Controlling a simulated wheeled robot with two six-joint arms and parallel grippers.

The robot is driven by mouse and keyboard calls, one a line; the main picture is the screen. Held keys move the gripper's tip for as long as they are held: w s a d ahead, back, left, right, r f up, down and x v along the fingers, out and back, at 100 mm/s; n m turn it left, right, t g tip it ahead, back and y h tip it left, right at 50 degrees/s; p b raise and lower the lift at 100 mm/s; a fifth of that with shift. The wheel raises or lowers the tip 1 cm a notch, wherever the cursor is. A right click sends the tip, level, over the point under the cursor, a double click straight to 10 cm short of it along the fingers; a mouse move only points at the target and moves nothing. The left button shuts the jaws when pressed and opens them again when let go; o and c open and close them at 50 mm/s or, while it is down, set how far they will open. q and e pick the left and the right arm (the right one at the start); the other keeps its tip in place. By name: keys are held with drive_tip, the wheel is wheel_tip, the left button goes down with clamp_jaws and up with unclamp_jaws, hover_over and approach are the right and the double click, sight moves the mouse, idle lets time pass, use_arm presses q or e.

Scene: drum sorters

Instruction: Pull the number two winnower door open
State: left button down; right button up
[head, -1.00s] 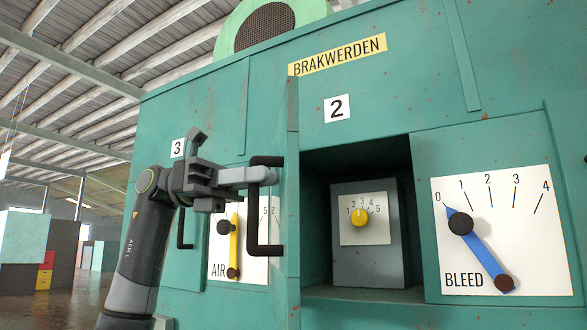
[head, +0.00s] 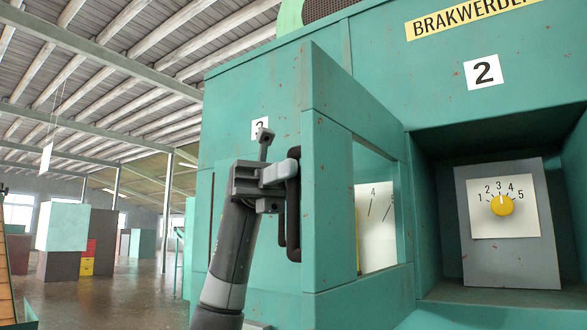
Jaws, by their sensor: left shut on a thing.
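The number two winnower door (head: 328,190) is a teal panel swung out to the left from its opening, standing out toward me. Its black bar handle (head: 292,225) is on the door's left side. My left gripper (head: 285,175) is shut on the upper part of that handle, and its fingers hide part of it. The "2" label (head: 484,71) is above the open compartment (head: 440,230). Inside it, a grey box (head: 515,265) carries a yellow knob (head: 502,204) on a white dial marked 1 to 5. My right gripper is not in view.
A white dial plate (head: 375,205) shows through a gap in the door. A "3" label (head: 259,128) is partly hidden by my gripper. Several stacked boxes (head: 62,228) stand on the open floor at the left.

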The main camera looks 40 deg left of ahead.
use_arm(q)
drive_tip(key=shift+a, duration=0.3)
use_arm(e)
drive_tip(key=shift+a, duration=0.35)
use_arm(q)
drive_tip(key=c, duration=1.8)
unclamp_jaws()
